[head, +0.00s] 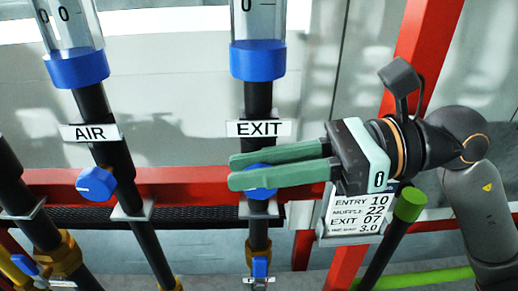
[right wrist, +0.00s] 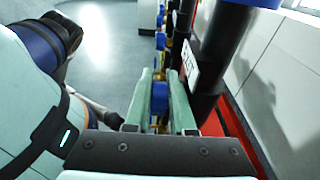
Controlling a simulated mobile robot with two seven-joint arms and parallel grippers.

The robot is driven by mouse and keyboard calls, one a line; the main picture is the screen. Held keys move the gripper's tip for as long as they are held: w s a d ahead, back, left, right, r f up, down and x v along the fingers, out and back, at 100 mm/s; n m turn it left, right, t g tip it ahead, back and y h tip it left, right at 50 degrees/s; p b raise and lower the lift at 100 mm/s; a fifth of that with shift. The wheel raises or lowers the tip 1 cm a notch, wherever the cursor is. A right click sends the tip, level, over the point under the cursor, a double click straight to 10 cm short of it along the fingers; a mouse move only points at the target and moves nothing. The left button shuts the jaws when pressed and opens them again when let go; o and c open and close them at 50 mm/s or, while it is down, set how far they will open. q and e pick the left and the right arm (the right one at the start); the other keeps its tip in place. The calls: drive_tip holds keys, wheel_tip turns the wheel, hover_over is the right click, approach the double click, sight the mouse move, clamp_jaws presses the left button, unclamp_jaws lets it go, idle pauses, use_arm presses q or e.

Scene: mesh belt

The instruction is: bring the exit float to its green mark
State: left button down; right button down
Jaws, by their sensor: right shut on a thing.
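The exit flowmeter's clear tube (head: 258,20) stands at the top of the head view, with a 0 on it and a blue collar (head: 257,60) below. No float and no green mark show in the visible part of the tube. The EXIT label (head: 258,128) sits on the black pipe below. My right gripper (head: 238,171) reaches in from the right and is shut on the blue exit knob (head: 262,193), its green fingers on either side. In the right wrist view the knob (right wrist: 160,97) shows between the fingers. My left gripper is not in view.
The AIR tube (head: 72,25), AIR label (head: 90,132) and its blue knob (head: 96,184) stand to the left. A placard (head: 357,212) reads ENTRY 10, MUFFLE 22, EXIT 07. Red frame bars (head: 430,35) and a green-capped pipe (head: 409,204) are close to my right arm.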

drive_tip(key=h+p, duration=0.3)
drive_tip(key=p, duration=0.1)
drive_tip(key=shift+a+r+h, duration=0.25)
drive_tip(key=shift+h, duration=0.05)
drive_tip(key=shift+a+h+p, duration=0.1)
drive_tip(key=shift+h+p, duration=0.3)
drive_tip(key=shift+a+f+h+p, duration=0.15)
drive_tip(key=shift+f+h+p, duration=0.1)
drive_tip(key=shift+h+p, duration=0.6)
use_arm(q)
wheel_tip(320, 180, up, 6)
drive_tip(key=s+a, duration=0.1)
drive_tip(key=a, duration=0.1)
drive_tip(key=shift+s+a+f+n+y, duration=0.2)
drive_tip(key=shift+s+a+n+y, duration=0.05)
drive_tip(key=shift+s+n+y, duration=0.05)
use_arm(e)
drive_tip(key=shift+f+h, duration=0.2)
drive_tip(key=shift+h, duration=0.55)
use_arm(q)
drive_tip(key=shift+p, duration=0.3)
use_arm(e)
drive_tip(key=shift+f, duration=0.1)
drive_tip(key=c, duration=1)
unclamp_jaws()
drive_tip(key=shift+c, duration=0.2)
